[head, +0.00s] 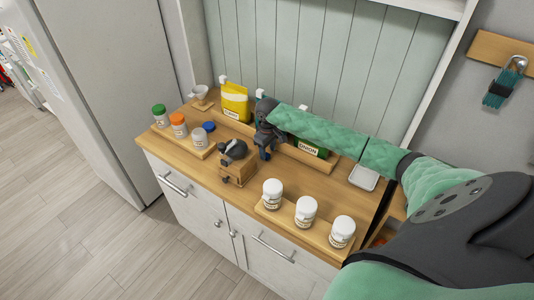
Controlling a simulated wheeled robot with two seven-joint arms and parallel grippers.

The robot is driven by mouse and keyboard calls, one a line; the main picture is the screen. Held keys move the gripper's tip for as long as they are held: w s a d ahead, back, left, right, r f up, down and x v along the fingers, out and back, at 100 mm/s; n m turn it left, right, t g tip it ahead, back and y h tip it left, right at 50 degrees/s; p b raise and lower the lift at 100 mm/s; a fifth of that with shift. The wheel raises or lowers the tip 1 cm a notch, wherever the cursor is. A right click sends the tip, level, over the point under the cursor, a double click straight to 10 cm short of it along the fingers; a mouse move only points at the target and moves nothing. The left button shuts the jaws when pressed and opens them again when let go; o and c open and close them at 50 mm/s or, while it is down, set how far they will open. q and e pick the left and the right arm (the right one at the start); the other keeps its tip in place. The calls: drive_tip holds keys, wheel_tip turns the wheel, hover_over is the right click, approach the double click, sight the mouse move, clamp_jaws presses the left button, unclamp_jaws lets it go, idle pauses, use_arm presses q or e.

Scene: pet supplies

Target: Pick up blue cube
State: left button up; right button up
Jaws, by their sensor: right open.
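I cannot make out a blue cube in the head view. Whether the gripper touches the box, and what lies inside, I cannot tell. My left gripper is out of view.
White jars (305,210) stand on a front tray. Green-lidded (160,115) and orange-lidded (179,125) jars stand at left. A yellow bag (235,101) and green bag (312,147) stand at the back. A white dish (363,177) lies at right. The wooden counter (205,172) is bare at front left.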

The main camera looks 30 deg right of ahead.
drive_tip(key=shift+f+p, duration=0.3)
drive_tip(key=shift+f, duration=0.8)
clamp_jaws()
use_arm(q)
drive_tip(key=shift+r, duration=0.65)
